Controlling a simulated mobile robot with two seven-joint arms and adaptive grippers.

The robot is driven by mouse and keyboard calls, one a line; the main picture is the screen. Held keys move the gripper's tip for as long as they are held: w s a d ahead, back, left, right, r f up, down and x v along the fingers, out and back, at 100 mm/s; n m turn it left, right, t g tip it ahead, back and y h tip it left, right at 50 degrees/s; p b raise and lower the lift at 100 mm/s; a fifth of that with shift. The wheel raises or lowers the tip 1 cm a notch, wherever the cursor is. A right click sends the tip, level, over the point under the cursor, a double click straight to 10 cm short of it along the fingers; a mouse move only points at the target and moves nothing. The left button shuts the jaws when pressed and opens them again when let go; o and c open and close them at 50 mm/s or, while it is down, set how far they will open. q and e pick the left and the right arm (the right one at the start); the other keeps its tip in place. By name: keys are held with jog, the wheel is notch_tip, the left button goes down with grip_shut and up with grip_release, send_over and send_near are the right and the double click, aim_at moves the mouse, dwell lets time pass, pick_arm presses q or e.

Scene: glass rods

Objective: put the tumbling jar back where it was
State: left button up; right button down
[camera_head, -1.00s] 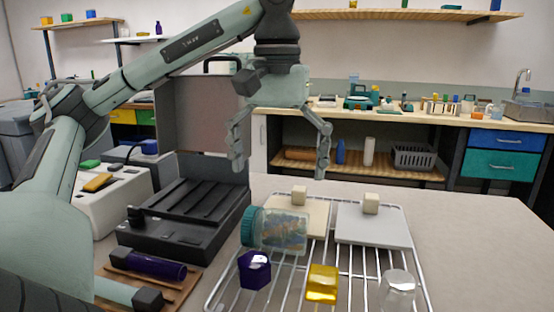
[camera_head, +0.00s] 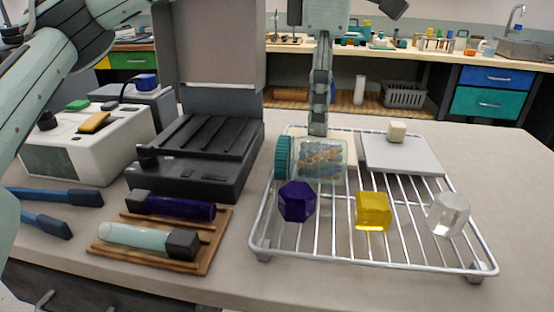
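The tumbling jar (camera_head: 319,160) is a clear jar with a ribbed teal lid (camera_head: 283,157) and multicoloured bits inside. It lies on its side on the wire rack (camera_head: 362,260), lid to the left, in front of a cream slab (camera_head: 349,147).
A purple block (camera_head: 297,202), yellow cube (camera_head: 373,211) and clear block (camera_head: 447,214) stand on the rack's front. A grey slab (camera_head: 402,158) is behind. Left are a black open-lidded case (camera_head: 185,180) and a wooden rod holder (camera_head: 215,245). The right tabletop is clear.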

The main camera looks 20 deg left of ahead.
aim_at(319, 141)
pick_arm(q)
jog(key=shift+f, duration=0.45)
jog(key=f, duration=0.7)
jog(key=shift+s+d+p, duration=0.15)
jog(key=shift+d+p, duration=0.05)
jog(key=shift+p, duration=0.15)
jog(key=shift+r, duration=0.1)
pick_arm(e)
jog(key=shift+s+f, duration=0.15)
jog(key=shift+f, duration=0.6)
pick_arm(q)
jog(key=shift+c, duration=0.5)
jog(key=c, duration=1.4)
jog(key=shift+c, duration=1)
pick_arm(e)
jog(key=shift+r, duration=0.15)
